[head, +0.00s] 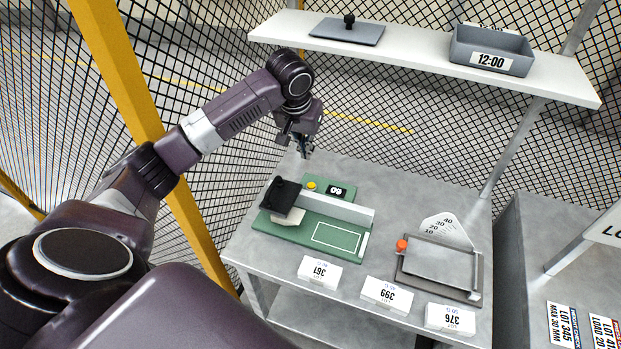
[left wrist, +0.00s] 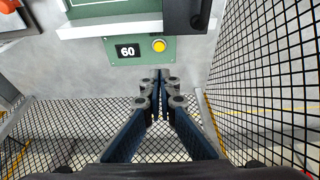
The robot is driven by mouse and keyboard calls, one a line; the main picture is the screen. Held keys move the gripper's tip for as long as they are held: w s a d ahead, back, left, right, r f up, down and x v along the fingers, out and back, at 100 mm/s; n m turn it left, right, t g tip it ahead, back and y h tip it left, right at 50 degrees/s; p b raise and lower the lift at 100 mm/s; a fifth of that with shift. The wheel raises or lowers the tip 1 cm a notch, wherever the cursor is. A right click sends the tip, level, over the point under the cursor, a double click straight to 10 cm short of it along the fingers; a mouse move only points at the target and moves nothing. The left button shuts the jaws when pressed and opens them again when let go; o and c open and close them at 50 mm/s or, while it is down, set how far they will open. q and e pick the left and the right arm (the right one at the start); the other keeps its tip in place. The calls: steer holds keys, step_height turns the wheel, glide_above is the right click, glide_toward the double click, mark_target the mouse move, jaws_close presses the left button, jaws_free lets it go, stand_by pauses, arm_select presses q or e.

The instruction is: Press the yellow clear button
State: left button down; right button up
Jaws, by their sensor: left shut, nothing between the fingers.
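The yellow clear button (head: 311,185) sits on the green device (head: 337,240) on the grey table, beside a small black display reading 60 (head: 336,191). My left gripper (head: 304,153) is shut and empty, above the table's far side, behind the button and apart from it. In the left wrist view the shut fingertips (left wrist: 161,74) point toward the green panel, and the button (left wrist: 158,45) lies just beyond them, with the display (left wrist: 127,51) to its left. A black handle block (head: 281,194) stands on the device's left part. My right gripper is not in view.
A grey plate device with an orange knob (head: 402,245) is at right. A shelf (head: 420,60) carries a grey bin (head: 491,50). Mesh fencing and a yellow post (head: 115,70) border the left.

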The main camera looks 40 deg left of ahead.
mark_target(311, 184)
arm_select(q)
steer(key=p+x, duration=0.1)
steer(key=x, duration=0.3)
steer(key=p+x, duration=0.1)
steer(key=x, duration=0.3)
steer(key=s+p+x, duration=0.1)
steer(key=x, duration=0.3)
steer(key=shift+w+f, duration=0.1)
steer(key=shift+f, duration=0.9)
